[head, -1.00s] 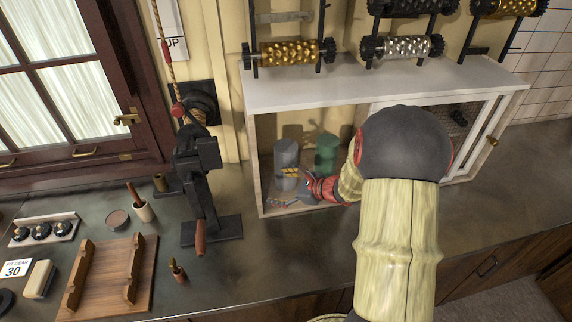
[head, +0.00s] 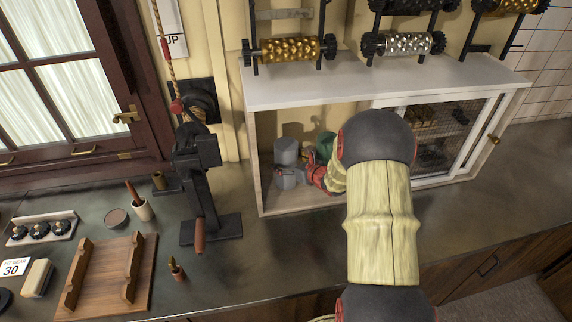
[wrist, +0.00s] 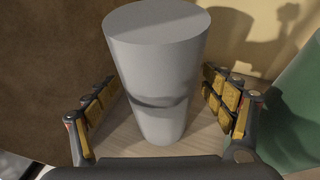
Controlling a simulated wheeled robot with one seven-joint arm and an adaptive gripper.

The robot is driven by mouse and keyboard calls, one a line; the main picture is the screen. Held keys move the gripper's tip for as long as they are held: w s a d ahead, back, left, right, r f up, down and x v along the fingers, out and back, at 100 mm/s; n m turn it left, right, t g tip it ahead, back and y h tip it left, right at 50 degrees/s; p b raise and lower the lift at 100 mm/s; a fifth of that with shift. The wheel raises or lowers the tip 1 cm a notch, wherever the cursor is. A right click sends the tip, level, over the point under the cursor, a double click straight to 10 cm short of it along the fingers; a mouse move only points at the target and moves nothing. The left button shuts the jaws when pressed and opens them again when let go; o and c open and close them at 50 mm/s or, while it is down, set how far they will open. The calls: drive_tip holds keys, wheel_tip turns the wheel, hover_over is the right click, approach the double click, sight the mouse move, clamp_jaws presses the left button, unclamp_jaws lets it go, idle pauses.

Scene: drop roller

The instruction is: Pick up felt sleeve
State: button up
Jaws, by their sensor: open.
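The felt sleeve is probably the grey cylinder (head: 286,152), upright on the floor of the white cabinet at its open left side. In the wrist view the grey cylinder (wrist: 160,75) stands between the fingers of my open gripper (wrist: 165,108), with small gaps on both sides. In the head view my gripper (head: 296,178) is at the cylinder's lower part and partly hides it. A green cylinder (head: 325,144) stands to its right, partly hidden by my arm; it also shows at the right edge of the wrist view (wrist: 295,110).
The white cabinet (head: 330,82) has a top shelf board above my arm and a mesh sliding door (head: 470,125) on the right. Gear-ended rollers (head: 290,49) hang above. A black hand-crank device (head: 198,180) stands left of the cabinet. A wooden cradle (head: 105,275) lies at the front left.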

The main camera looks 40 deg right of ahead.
drive_tip(key=shift+w+f, duration=0.2)
drive_tip(key=shift+w, duration=0.35)
drive_tip(key=shift+c, duration=0.4)
drive_tip(key=c, duration=1.2)
